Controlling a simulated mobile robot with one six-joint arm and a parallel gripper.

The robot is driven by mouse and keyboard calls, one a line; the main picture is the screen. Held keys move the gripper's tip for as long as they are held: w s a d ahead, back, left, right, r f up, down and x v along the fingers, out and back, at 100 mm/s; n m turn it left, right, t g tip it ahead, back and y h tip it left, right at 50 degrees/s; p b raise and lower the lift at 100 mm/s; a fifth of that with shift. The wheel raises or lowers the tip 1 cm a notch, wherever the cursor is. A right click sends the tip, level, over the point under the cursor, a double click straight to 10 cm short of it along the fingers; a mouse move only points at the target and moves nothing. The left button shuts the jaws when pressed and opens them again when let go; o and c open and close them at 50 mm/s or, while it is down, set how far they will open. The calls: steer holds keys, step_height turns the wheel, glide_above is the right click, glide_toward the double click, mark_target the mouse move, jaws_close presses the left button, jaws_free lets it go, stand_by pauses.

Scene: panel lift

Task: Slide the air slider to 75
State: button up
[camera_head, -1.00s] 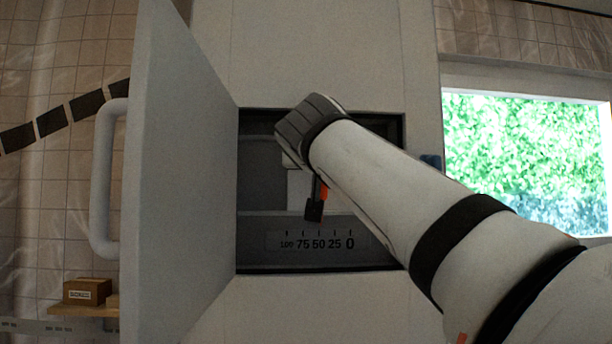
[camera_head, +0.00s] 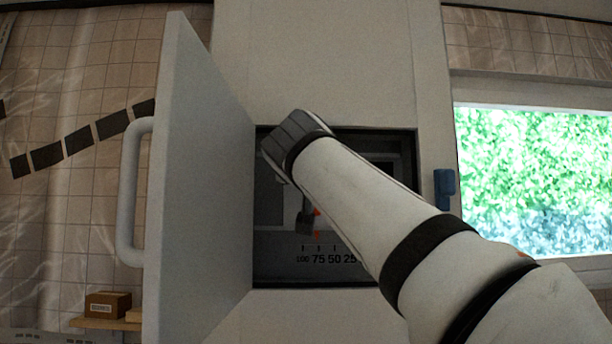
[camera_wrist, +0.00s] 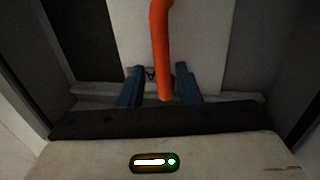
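The air slider's orange handle (camera_head: 317,212) shows in the head view in the open cabinet, partly hidden by my gripper. It appears roughly above the 75 mark of the scale (camera_head: 330,259), though the slanted view makes its exact setting unclear. In the wrist view the orange handle (camera_wrist: 160,45) runs down between the two blue fingers of my gripper (camera_wrist: 160,88). The fingers stand apart, with a gap to the left of the handle; its lower end is close to the right finger, and I cannot tell if they touch. One dark finger of my gripper (camera_head: 305,222) shows in the head view.
The white cabinet door (camera_head: 195,170) stands open at the left, with a tubular handle (camera_head: 130,190). My arm covers the cabinet's right side and the scale's 0. A blue item (camera_head: 444,188) is on the frame at right. A small box (camera_head: 107,305) sits on a shelf.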

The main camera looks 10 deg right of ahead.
steer(key=b+v, duration=0.2)
steer(key=v, duration=0.6)
steer(key=shift+b, duration=0.4)
